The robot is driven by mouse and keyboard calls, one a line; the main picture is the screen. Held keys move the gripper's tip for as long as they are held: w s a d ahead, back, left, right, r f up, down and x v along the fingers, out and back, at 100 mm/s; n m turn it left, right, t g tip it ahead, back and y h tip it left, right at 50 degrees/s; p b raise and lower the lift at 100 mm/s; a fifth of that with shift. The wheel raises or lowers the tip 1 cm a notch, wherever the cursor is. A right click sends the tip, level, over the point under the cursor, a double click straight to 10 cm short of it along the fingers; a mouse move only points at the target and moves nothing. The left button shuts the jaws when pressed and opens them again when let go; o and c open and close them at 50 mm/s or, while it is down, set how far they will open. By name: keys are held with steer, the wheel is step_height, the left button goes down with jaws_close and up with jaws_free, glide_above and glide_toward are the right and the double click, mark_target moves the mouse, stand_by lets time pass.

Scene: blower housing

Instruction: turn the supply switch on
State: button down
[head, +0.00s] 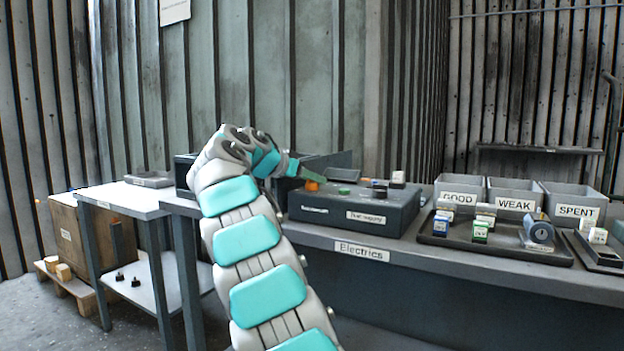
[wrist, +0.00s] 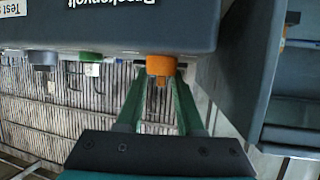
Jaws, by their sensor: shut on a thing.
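The dark grey supply box (head: 350,208) stands on the Electrics bench in the head view. An orange knob (head: 312,186) shows at the left of its top; I take it for the supply switch. In the wrist view the box (wrist: 110,22) fills the upper part, upside down, and the orange knob (wrist: 161,65) sticks out from it. My gripper (wrist: 161,75) has its green fingers on both sides of the knob, shut on it. In the head view my gripper (head: 308,178) is at the knob, partly behind my arm. I cannot tell the switch's setting.
A green button (head: 344,191) and dark and white parts sit on the box top. Bins marked GOOD (head: 460,197), WEAK (head: 515,204) and SPENT (head: 577,211) stand to the right, behind a tray (head: 480,249) of small blocks. A dark open box (wrist: 265,60) is beside the supply box.

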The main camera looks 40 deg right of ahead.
steer(key=shift+w+f+m+g+p, duration=0.1)
steer(key=shift+f+m+g+p, duration=0.15)
steer(key=shift+m+g+p, duration=0.85)
steer(key=shift+f+g, duration=0.1)
steer(key=shift+g, duration=0.2)
steer(key=c, duration=0.8)
jaws_free()
steer(key=shift+c, duration=0.2)
steer(key=shift+r, duration=0.2)
steer(key=shift+a, duration=0.1)
